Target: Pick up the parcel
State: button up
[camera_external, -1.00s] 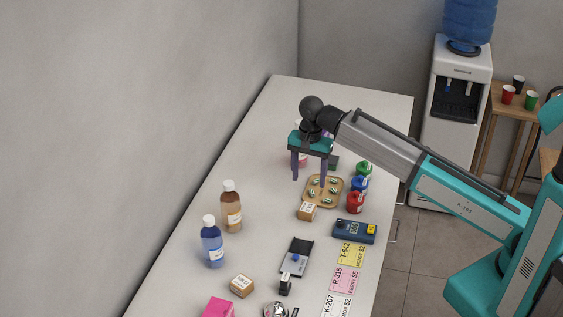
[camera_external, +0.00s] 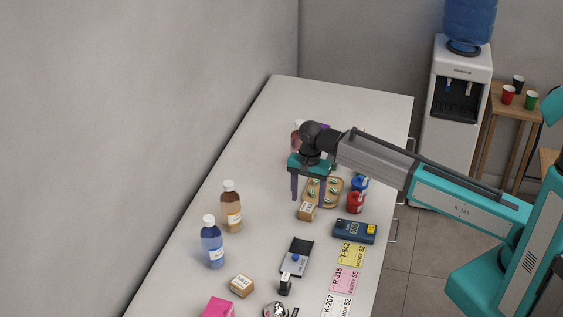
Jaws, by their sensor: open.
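A small brown cardboard parcel (camera_external: 307,211) with a pale label sits on the counter, just in front of a tan tray. A second similar small box (camera_external: 242,285) lies nearer the camera, to the left. My gripper (camera_external: 308,201) is open and points down, its two purple fingers apart, with nothing between them that I can make out. In the picture its fingertips are just above the nearer parcel by the tray, one to each side. The exact height gap cannot be told.
The tan tray (camera_external: 337,186) holds several green-marked items. Red (camera_external: 355,203) and blue (camera_external: 360,184) containers stand to its right. A dark blue device (camera_external: 355,231), a scale-like tray (camera_external: 296,258), brown (camera_external: 231,208) and blue (camera_external: 212,243) bottles stand nearer.

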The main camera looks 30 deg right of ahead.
aim_at(307, 207)
jog(key=shift+f, duration=0.1)
dwell(0.3)
jog(key=shift+s+f+p, duration=0.1)
jog(key=shift+f+p, duration=0.9)
jog(key=shift+f, duration=1.55)
jog(key=c, duration=1.2)
jog(key=shift+r, duration=0.1)
jog(key=shift+r+b, duration=1.3)
jog(key=shift+r, duration=3.65)
